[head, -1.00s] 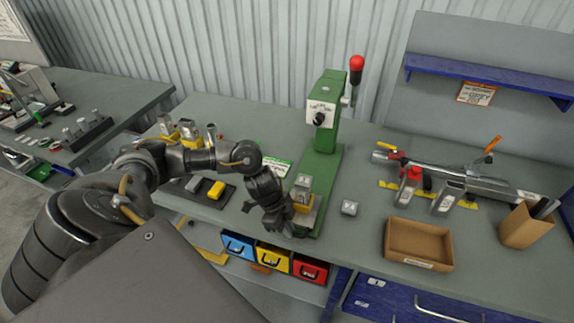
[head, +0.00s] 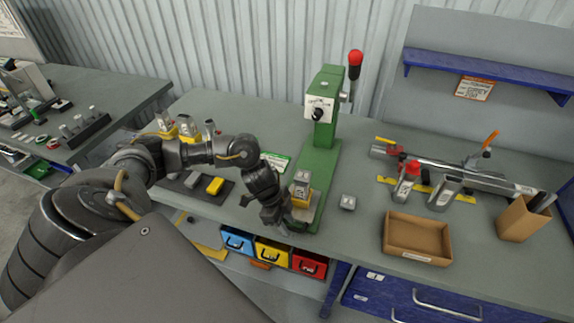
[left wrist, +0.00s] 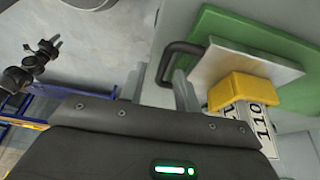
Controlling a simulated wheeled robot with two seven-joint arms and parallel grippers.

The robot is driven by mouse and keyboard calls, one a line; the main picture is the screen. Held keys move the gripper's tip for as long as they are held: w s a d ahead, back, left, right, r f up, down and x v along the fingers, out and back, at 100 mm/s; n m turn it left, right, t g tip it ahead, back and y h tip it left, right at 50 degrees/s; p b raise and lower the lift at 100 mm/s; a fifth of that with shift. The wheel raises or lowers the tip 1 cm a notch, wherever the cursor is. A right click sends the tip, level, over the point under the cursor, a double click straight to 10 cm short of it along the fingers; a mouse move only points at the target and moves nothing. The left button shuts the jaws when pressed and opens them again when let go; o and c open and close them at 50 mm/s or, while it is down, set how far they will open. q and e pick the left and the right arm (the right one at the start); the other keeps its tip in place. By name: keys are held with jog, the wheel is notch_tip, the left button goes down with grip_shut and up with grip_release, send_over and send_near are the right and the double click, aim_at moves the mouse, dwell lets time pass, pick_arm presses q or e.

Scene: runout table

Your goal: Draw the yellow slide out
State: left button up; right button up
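The yellow slide (head: 301,198) is a small yellow block at the foot of the green press (head: 322,150). In the left wrist view the yellow piece (left wrist: 238,91) sits by a bare metal plate (left wrist: 240,66), with pale blocks marked with digits beside it. A dark bent handle (left wrist: 178,50) stands out from the plate. My left gripper (head: 277,214) is just left of the press foot. Its fingers (left wrist: 168,92) are at the near end of the handle; whether they grip it is unclear. My right gripper (left wrist: 48,46) appears far off in the left wrist view, jaws apart.
A small grey block (head: 348,202) and an open cardboard tray (head: 418,240) lie right of the press. A dark tray (head: 190,185) with grey and yellow blocks is left. Blue, yellow and red bins (head: 273,252) hang below the table edge.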

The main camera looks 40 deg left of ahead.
pick_arm(q)
jog(key=b+v, duration=0.1)
jog(key=v, duration=0.9)
